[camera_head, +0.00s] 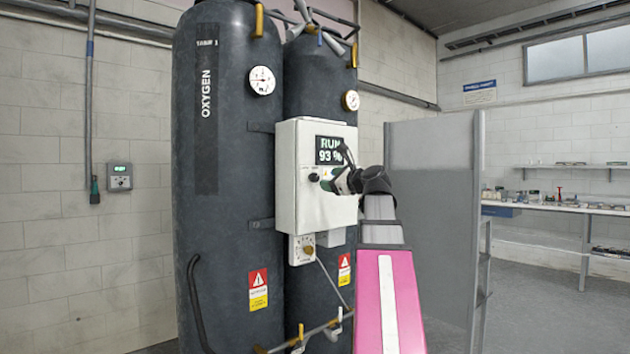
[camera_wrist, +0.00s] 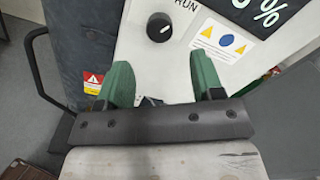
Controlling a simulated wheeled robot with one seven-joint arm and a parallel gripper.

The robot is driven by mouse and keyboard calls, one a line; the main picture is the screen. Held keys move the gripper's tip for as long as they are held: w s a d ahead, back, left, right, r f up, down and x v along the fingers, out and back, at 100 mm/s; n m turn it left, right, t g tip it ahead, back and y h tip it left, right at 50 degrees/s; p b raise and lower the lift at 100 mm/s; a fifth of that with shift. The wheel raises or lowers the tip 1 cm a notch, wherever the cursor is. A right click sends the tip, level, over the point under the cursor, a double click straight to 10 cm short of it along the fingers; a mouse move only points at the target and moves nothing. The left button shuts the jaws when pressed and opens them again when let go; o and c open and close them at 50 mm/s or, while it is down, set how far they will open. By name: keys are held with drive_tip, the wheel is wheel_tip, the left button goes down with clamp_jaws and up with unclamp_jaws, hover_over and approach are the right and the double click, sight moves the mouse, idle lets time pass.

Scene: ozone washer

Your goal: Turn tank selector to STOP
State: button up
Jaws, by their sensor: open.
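The tank selector is a round black knob (camera_head: 313,177) on the front of a white control box (camera_head: 290,160). In the wrist view the knob (camera_wrist: 160,27) shows a white mark, with the word RUN printed to its right. The box's display (camera_head: 329,150) reads RUN and 93 %. My gripper (camera_head: 330,184) is in front of the box, just right of the knob in the head view. In the wrist view my gripper (camera_wrist: 163,75) has its green fingers spread with nothing between them. The knob lies beyond the fingertips, apart from them. A STOP label is not readable.
Two dark tanks stand behind the box; the left one (camera_head: 225,240) is marked OXYGEN. A smaller dial box (camera_head: 302,249) hangs below. A grey panel (camera_head: 435,200) stands to the right. A bench (camera_head: 550,208) is farther right.

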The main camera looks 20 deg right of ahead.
sight(317, 179)
drive_tip(key=x, duration=0.8)
drive_tip(key=c, duration=0.9)
